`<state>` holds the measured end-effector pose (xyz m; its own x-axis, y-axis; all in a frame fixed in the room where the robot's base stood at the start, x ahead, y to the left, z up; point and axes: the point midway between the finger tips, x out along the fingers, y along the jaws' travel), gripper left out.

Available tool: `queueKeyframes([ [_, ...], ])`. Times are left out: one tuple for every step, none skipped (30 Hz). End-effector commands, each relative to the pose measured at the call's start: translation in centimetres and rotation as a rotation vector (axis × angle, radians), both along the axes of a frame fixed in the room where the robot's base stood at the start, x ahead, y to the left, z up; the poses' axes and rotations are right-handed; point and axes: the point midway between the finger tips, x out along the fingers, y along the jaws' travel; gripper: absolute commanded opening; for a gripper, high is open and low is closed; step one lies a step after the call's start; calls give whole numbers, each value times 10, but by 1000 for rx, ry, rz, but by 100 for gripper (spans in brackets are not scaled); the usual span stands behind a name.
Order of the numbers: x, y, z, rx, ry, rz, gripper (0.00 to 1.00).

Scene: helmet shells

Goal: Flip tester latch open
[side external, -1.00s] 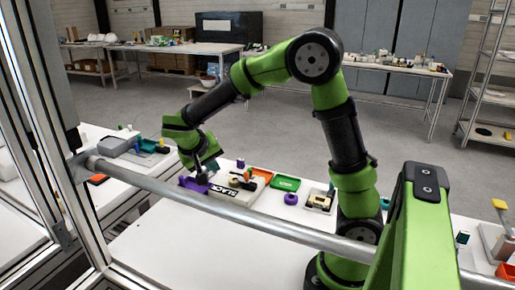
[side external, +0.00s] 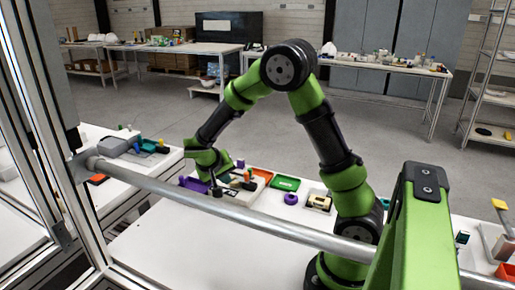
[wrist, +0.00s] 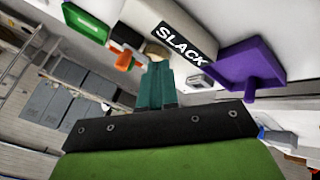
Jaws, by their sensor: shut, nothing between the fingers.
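The tester, a white box (side external: 262,176) with a black SLACK label, sits on the white table in the side view. Its label (wrist: 180,44) is clear in the wrist view. Small orange, green and dark parts stand on its top; I cannot tell which is the latch. An orange part (wrist: 123,61) shows at the box's left end in the wrist view. My gripper (side external: 216,191) is over the label side of the tester in the side view. Its teal fingers (wrist: 158,84) are together and empty in the wrist view. They overlap the box edge; contact cannot be told.
A purple tray (wrist: 243,64) is beside the SLACK end. A green tray (side external: 285,184), a purple ring (side external: 291,199) and a small framed block (side external: 319,202) lie to the right. A metal rail (side external: 220,222) crosses in front. The front table area is clear.

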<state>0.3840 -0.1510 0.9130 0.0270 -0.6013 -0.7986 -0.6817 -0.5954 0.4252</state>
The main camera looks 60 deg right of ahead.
Motion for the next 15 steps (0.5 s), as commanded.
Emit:
queueKeyframes([
  [-2,-7,-7,1,4,-3,0],
  [-6,-12,-4,1,1,-5,0],
  [-10,-16,-3,0,-1,-3,0],
  [-13,-20,-3,0,-1,-3,0],
  [-15,-23,-4,0,0,-2,0],
  [-17,-26,-4,1,-1,-2,0],
  [-18,-28,-3,1,0,-1,0],
  [-20,-30,-4,1,-1,-2,0],
  [-21,-32,-3,1,0,-1,0],
  [-22,-33,-3,0,-1,-1,0],
  [-23,-34,-3,1,-1,0,0],
  [-23,-34,-3,1,-1,0,0],
  [-23,-35,-3,0,-1,2,0],
  [-23,-35,-3,0,-1,2,0],
  [-24,-35,-3,0,-1,2,0],
])
